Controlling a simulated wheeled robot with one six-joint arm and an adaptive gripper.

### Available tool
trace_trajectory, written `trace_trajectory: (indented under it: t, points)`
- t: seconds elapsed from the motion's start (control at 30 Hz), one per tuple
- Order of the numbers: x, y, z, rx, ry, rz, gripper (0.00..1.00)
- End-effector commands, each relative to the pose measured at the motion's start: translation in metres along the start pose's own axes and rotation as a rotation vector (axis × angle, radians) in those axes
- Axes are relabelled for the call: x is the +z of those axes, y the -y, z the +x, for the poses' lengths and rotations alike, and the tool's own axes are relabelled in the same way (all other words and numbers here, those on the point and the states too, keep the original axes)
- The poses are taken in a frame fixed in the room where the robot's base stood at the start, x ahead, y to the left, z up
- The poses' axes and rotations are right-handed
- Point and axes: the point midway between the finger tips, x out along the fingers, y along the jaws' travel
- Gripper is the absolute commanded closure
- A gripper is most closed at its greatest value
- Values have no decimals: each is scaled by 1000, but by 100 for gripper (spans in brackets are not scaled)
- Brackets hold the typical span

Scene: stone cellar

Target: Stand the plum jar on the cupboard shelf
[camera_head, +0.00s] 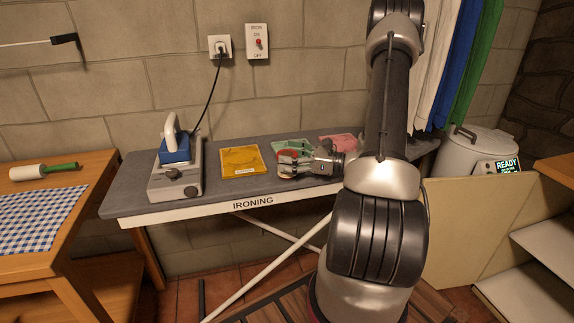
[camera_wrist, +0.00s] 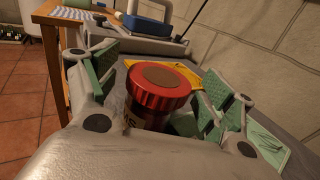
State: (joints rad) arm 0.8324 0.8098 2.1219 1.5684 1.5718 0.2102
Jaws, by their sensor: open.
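A jar with a red lid (camera_wrist: 158,86) stands between the fingers of my gripper (camera_wrist: 166,92) in the wrist view. Its dark body carries a label of which only the letter S shows clearly, so I cannot read its name. The green-padded fingers are spread on both sides of it, with a gap on the left. In the head view my gripper (camera_head: 284,163) is low over the ironing board, and only a bit of red shows among its fingers. A cupboard with pale shelves (camera_head: 541,237) is at the lower right, its visible boards bare.
The ironing board (camera_head: 222,197) bears a blue iron (camera_head: 176,147) on a grey stand, a yellow folded cloth (camera_head: 241,161), and green and pink (camera_head: 338,139) cloths. A beige panel (camera_head: 465,215) and a grey bin (camera_head: 478,141) stand between board and cupboard. A wooden table (camera_head: 30,240) is left.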

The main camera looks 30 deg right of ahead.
Motion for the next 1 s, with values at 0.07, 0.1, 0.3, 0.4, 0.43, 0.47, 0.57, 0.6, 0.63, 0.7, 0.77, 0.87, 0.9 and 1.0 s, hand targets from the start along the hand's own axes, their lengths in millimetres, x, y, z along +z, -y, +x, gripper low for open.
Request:
trace_trajectory:
  t: [0.07,0.1,0.3,0.4,0.43,0.47,0.57,0.6,0.63,0.7,0.77,0.87,0.9,1.0]
  points:
    - [0,0,5,0,0,0,18]
    - [0,0,6,-1,0,0,18]
    - [0,0,5,-1,-1,0,21]
    - [0,0,5,-1,0,0,40]
    - [0,0,5,-1,-1,0,45]
    - [0,0,5,-1,0,0,50]
    - [0,0,5,-1,-1,0,69]
    - [0,0,5,-1,-1,0,75]
    - [0,0,5,-1,0,-1,75]
    - [0,0,5,0,0,-1,80]
    - [0,0,5,0,0,-1,80]
    - [1,0,5,0,0,-1,80]
    - [3,0,5,0,0,-2,80]
    - [11,0,5,0,0,-2,80]
